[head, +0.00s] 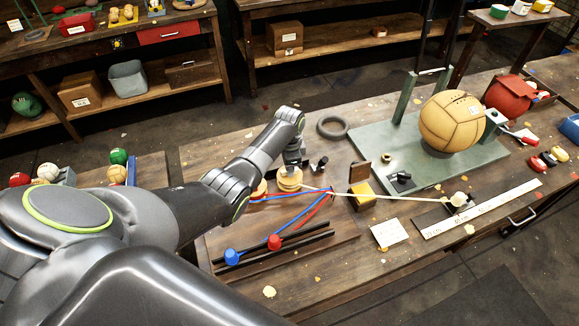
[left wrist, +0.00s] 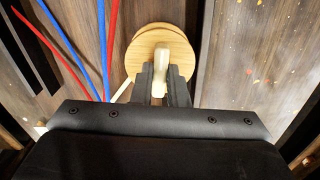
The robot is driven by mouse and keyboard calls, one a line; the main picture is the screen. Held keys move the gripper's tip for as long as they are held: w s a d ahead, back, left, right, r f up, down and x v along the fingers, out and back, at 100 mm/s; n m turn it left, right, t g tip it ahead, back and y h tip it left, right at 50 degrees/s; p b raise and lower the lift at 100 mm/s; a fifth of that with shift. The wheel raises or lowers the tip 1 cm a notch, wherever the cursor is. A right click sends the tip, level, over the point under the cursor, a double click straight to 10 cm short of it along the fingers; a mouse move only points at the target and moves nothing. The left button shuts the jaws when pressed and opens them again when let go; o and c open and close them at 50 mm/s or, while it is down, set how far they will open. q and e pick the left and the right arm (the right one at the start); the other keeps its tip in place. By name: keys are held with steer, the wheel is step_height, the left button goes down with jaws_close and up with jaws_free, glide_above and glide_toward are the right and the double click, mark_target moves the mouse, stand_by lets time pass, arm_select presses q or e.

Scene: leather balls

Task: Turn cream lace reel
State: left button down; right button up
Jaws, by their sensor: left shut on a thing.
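The cream lace reel (head: 289,182) is a round pale wooden spool on the bench, left of the ball stand. In the left wrist view its disc (left wrist: 137,56) is at top centre with a pale knob (left wrist: 161,62) on it. My left gripper (left wrist: 161,78) is shut on this knob, one dark finger on each side. In the head view my left gripper (head: 292,163) is directly over the reel and partly hides it. The cream lace (head: 385,197) runs from the reel to the right, towards a small cream piece (head: 459,199). My right gripper is not in view.
Blue (head: 232,257) and red (head: 274,242) lace ends lie across dark rails in front of the reel. A tan leather ball (head: 453,121) sits on a green stand (head: 425,165). A black ring (head: 333,127) lies behind. A yellow block (head: 362,195) stands close right.

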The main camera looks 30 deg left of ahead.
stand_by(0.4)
arm_select(q)
steer(key=c, duration=1.4)
jaws_free()
steer(key=shift+c, duration=0.2)
steer(key=shift+r, duration=0.1)
